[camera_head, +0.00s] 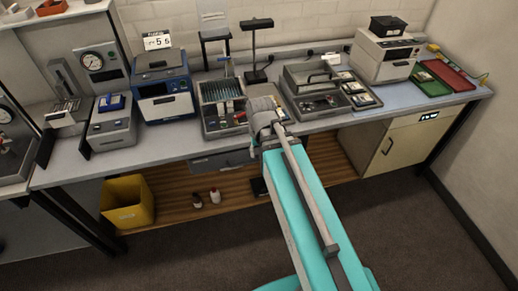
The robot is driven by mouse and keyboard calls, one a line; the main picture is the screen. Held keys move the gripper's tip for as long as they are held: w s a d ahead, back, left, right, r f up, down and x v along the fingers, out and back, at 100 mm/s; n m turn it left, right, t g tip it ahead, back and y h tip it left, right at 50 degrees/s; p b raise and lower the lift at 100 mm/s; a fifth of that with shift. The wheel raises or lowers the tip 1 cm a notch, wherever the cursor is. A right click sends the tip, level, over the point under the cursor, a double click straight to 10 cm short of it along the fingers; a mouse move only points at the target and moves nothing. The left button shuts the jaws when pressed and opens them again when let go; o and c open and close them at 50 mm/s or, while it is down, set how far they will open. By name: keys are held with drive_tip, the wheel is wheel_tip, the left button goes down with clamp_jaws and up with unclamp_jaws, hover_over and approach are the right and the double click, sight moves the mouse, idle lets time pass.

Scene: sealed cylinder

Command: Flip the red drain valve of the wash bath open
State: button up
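My arm reaches from the bottom of the head view to the bench, and its grey wrist end is over the bench's front edge. My gripper (262,112) is at that end, but its fingers cannot be made out. A grey open bath with a dark rack (222,92) stands just left of the wrist. A small red part (240,116) shows at the bath's front right, close beside the wrist. I cannot tell for sure whether it is the drain valve, nor how its handle is turned. Contact with my gripper cannot be judged.
A blue device (163,95) and a grey box (112,128) stand left. A black lamp stand (257,50) is behind. Green (428,84) and red (452,76) trays lie far right. A yellow bin (128,203) is below.

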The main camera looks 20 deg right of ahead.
idle(0.3)
wheel_tip(320, 180, up, 8)
drive_tip(key=m+p, duration=0.8)
drive_tip(key=m, duration=0.5)
hover_over(240, 116)
drive_tip(key=d, duration=0.2)
drive_tip(key=shift+w+a+r, duration=0.2)
drive_tip(key=shift+w+a, duration=0.05)
drive_tip(key=shift+w, duration=0.4)
drive_tip(key=shift+f, duration=0.2)
wheel_tip(240, 116, down, 13)
drive_tip(key=b, duration=1.3)
drive_tip(key=shift+f, duration=0.2)
drive_tip(key=shift+d, duration=0.1)
clamp_jaws()
